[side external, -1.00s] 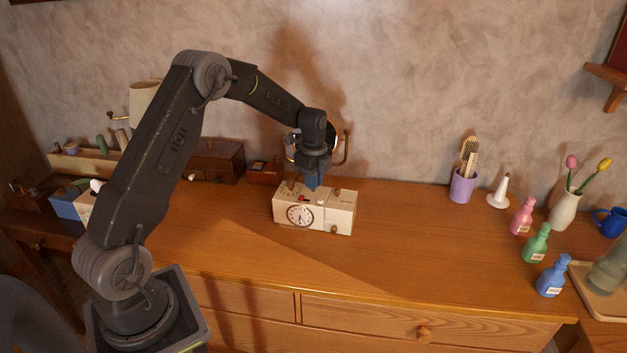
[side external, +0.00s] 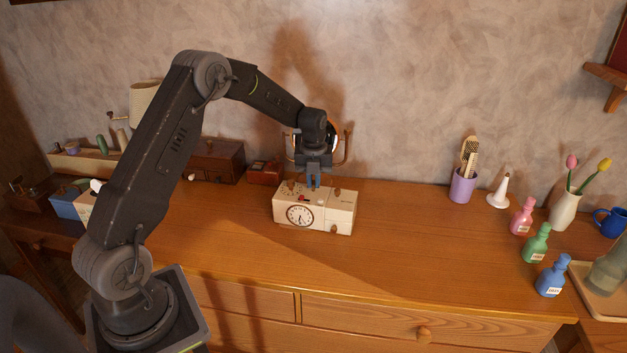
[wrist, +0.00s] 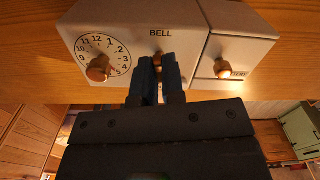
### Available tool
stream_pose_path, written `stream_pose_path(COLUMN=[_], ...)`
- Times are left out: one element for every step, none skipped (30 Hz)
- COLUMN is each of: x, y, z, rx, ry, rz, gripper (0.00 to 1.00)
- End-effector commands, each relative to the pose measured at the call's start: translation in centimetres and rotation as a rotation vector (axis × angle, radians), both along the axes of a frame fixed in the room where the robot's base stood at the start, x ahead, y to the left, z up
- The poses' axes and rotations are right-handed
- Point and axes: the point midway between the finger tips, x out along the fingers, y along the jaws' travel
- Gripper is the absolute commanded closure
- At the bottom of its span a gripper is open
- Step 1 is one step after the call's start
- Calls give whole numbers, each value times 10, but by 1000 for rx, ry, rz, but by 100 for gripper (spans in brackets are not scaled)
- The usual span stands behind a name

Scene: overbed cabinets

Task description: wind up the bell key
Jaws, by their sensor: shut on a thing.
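The cream alarm clock (side external: 342,216) stands on the dresser top, its round face to the front. In the wrist view its top panel (wrist: 115,20) shows the word BELL, with the brass bell key (wrist: 158,57) just below it. My gripper (side external: 313,185) points down over the clock, and in the wrist view its blue fingers (wrist: 159,65) are shut on the bell key. The fingers hide most of the key. A second brass knob (wrist: 99,68) sits on a numbered dial, and a third knob (wrist: 222,69) is on the right section.
A round mirror (side external: 333,138) and a small red-brown box (side external: 265,172) stand behind the clock. A purple cup with brushes (side external: 462,186) and several bottles are to the right. The dresser top (side external: 410,240) is clear right of the clock.

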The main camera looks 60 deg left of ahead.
Motion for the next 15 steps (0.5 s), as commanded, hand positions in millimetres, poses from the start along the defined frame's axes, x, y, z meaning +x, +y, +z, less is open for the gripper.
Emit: stream_pose_path(x=[0, 0, 0, 0, 0, 0, 0, 0, 0, 0, 0, 0, 0, 0, 0], y=[1, 1, 1, 1, 1, 1, 1, 1, 0, 0, 0, 1, 1, 1, 1], z=[1, 1, 1, 1, 1, 1, 1, 1, 1, 1, 1, 1, 1, 1, 1], rx=[1, 1, 1, 1, 1, 1, 1, 1, 1, 1, 1, 1, 1, 1, 1], ry=[-2, -2, -2, -2, -2, -2, -2, -2, -2, -2, -2, -2, -2, -2, -2], rz=[-37, -60, -89, -110, -130, -155, -172, -189, -209, -223, -235, -251, -260, -270, -281], gripper=[100, 100, 100, 100, 100, 100, 100, 100, 100, 100, 100, 100, 100, 100, 100])
